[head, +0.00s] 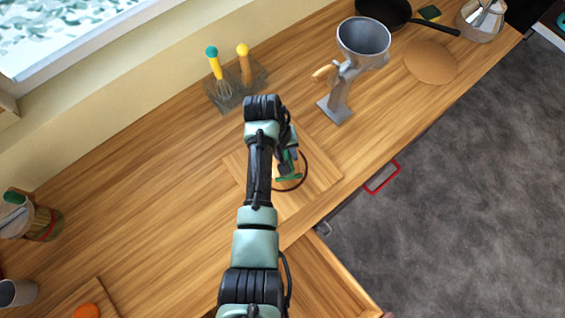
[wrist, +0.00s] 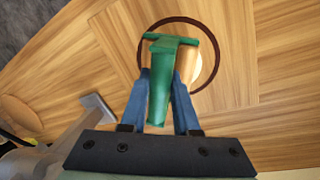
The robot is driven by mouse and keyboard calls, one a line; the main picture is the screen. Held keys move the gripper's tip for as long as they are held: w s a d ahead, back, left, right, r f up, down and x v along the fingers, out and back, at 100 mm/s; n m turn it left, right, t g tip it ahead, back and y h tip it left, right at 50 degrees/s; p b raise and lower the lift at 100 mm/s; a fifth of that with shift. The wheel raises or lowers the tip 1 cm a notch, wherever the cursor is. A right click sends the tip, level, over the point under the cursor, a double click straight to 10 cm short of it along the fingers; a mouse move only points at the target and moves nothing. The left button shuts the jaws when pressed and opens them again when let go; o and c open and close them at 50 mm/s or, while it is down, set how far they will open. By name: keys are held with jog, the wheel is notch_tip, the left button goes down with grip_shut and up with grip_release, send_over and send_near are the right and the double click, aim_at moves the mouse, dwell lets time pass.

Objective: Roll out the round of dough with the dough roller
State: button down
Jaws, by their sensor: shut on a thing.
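The dough roller (head: 290,178) has a green handle and frame. In the wrist view, its green handle (wrist: 160,85) sits between the blue fingers of my gripper (wrist: 160,105), which is shut on it. The roller is over a wooden board (head: 242,172) marked with a dark ring (head: 305,172); the ring also shows in the wrist view (wrist: 143,38). A pale patch of the round of dough (wrist: 197,76) shows beside the roller inside the ring. The rest of the dough is hidden by the roller and fingers. I cannot tell whether the roller touches it.
A grey grinder (head: 345,75) stands behind and right of the board. A utensil holder (head: 232,92) is by the wall. A pan (head: 383,12) and a round board (head: 431,62) lie farther right. An open drawer (head: 330,285) juts out at the front.

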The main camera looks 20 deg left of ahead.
jog(key=shift+s+a, duration=0.1)
jog(key=shift+s+a+f, duration=0.2)
jog(key=shift+s+a, duration=0.25)
jog(key=shift+a, duration=0.35)
jog(key=p+v, duration=0.2)
jog(key=d+p+v, duration=0.1)
jog(key=p+v, duration=0.1)
jog(key=p, duration=0.1)
jog(key=w+p+v, duration=0.1)
jog(key=p+v, duration=0.1)
jog(key=v, duration=0.1)
jog(key=shift+d+r, duration=0.15)
jog(key=shift+r, duration=0.05)
jog(key=shift+s, duration=0.1)
dwell(0.5)
